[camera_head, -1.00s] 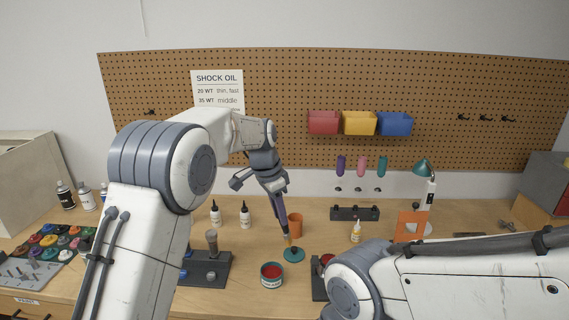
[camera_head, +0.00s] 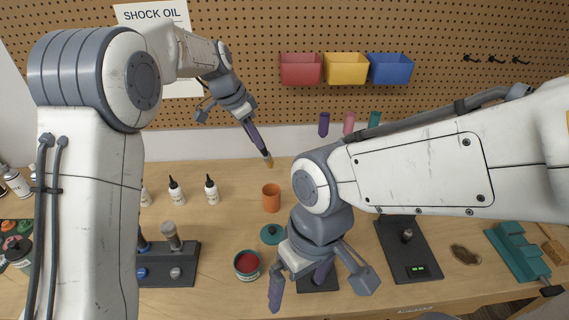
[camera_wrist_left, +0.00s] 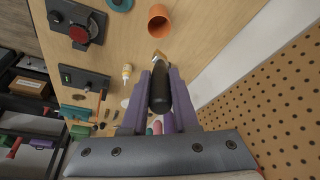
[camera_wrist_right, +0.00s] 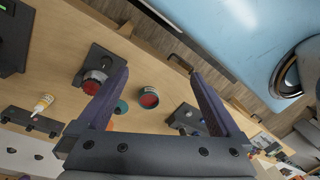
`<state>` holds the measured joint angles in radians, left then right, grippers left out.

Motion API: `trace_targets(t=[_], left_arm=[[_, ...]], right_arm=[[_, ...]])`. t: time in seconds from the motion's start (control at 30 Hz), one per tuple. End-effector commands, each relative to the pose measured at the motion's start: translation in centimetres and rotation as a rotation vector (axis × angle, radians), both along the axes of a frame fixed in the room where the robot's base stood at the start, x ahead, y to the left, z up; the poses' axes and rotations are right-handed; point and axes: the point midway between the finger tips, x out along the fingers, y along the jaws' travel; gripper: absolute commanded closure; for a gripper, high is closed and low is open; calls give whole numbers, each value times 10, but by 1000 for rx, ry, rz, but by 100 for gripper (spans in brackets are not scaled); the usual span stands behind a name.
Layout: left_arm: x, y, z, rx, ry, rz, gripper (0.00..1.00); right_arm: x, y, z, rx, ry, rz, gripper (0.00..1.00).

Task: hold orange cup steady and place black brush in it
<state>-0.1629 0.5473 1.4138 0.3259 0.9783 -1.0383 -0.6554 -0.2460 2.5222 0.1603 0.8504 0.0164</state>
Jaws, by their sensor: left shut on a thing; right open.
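The orange cup (camera_head: 271,197) stands upright on the bench in the head view, and it also shows in the left wrist view (camera_wrist_left: 158,22). My left gripper (camera_head: 259,146) is shut on the black brush (camera_wrist_left: 160,92), its tan bristles (camera_head: 268,162) pointing down. The brush is in the air, up and to the left of the cup in the head view, apart from it. My right gripper (camera_head: 300,284) is open and empty over the front of the bench, nearer than the cup. In the right wrist view the cup is mostly hidden behind a finger.
White bottles (camera_head: 176,190) stand left of the cup. A black tool stand (camera_head: 168,262) is at the left, and a black station (camera_head: 408,250) at the right.

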Motion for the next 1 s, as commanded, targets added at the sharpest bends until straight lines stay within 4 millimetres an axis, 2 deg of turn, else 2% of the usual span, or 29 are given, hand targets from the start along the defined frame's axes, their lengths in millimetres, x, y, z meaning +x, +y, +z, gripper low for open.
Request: trace_targets(t=[0.17,0.27,0.4,0.57,0.77,0.9,1.0], left_arm=[[0,2,0,0,0,2,100],[0,1,0,0,0,2,100],[0,0,0,1,1,1,100],[0,0,0,1,1,0,100],[0,-1,0,1,1,-1,100],[0,-1,0,1,1,-1,100],[0,-1,0,1,1,-1,100]], right_arm=[[26,24,-11,47,192,-291,0],[50,38,-19,92,318,-491,0],[91,53,-34,169,486,-767,0],[150,58,-57,279,669,-1082,0],[232,39,-96,455,887,-1466,0],[284,8,-130,599,1024,-1713,0],[313,-17,-152,699,1101,-1854,0]])
